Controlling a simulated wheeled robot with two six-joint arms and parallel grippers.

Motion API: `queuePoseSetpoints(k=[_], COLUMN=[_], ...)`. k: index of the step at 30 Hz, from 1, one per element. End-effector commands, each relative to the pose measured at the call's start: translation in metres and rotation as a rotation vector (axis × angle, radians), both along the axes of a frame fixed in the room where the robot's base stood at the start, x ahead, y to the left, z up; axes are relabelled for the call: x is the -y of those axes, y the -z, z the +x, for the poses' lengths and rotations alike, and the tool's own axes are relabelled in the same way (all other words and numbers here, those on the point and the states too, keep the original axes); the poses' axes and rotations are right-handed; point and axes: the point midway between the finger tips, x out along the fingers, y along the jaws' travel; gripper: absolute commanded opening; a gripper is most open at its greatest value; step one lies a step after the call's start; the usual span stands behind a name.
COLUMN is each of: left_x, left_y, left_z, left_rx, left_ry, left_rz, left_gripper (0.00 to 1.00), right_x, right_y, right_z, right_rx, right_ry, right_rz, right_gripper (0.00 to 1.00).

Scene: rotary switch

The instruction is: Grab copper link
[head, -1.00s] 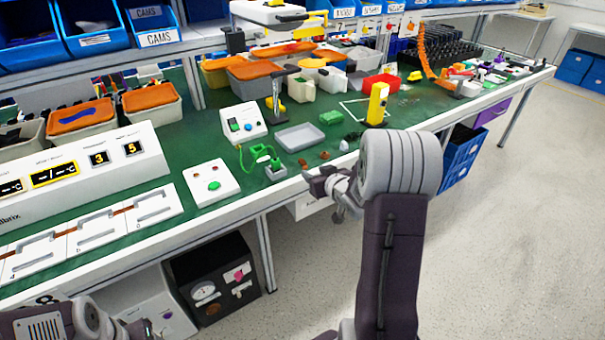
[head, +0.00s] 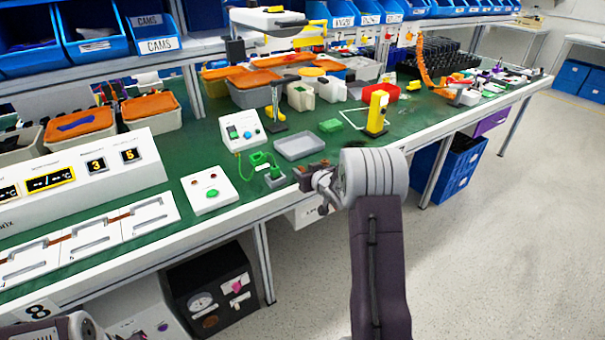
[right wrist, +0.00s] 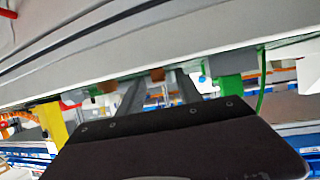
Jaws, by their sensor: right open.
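Two small copper-coloured pieces, likely the copper links, show in the right wrist view: one (right wrist: 157,74) in line with the gap between the fingers, the other (right wrist: 105,87) beside the left finger. In the head view they are largely hidden behind my right gripper (head: 306,180). My right gripper (right wrist: 157,94) is open and empty at the bench's front edge, near the grey tray; whether it touches anything cannot be told. My left arm shows at the bottom left of the head view, its jaws mostly cut off by the frame.
The grey tray (head: 300,145) and a small grey block (head: 274,181) with a green clamp (head: 261,162) stand close by on the green bench. White panels with copper strips (head: 93,242) lie left. A yellow upright device (head: 377,112) stands right.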

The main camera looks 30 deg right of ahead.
Motion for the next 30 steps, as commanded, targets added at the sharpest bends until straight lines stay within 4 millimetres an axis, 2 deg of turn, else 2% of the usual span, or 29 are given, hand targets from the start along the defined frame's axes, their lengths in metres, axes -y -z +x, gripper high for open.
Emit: queuePoseSetpoints(k=[2, 3, 7, 19, 23, 27, 30], left_x=[0.0, 0.0, 0.0, 0.0, 0.0, 0.0, 0.0], left_y=[0.0, 0.0, 0.0, -0.003, -0.013, -0.027, -0.042], left_z=[0.0, 0.0, 0.0, 0.0, 0.0, 0.0, 0.0], left_rx=[0.0, 0.0, 0.0, 0.0, 0.0, 0.0, 0.0], left_ry=[0.0, 0.0, 0.0, 0.0, 0.0, 0.0, 0.0], left_rz=[0.0, 0.0, 0.0, 0.0, 0.0, 0.0, 0.0], left_gripper=[0.67, 0.67, 0.67, 0.67, 0.67, 0.67, 0.67], right_x=[0.0, 0.0, 0.0, 0.0, 0.0, 0.002, 0.025], right_y=[0.0, 0.0, 0.0, -0.006, -0.024, -0.051, -0.064], right_z=[0.0, 0.0, 0.0, -0.001, 0.0, 0.0, 0.007], right_rx=[0.0, 0.0, 0.0, 0.001, 0.003, 0.003, 0.002], right_ry=[0.0, 0.0, 0.0, 0.0, 0.0, 0.0, 0.004], right_rz=[0.0, 0.0, 0.0, 0.0, -0.001, -0.003, -0.002], right_gripper=[0.42, 0.36, 0.0, 0.0, 0.0, 0.0, 0.0])
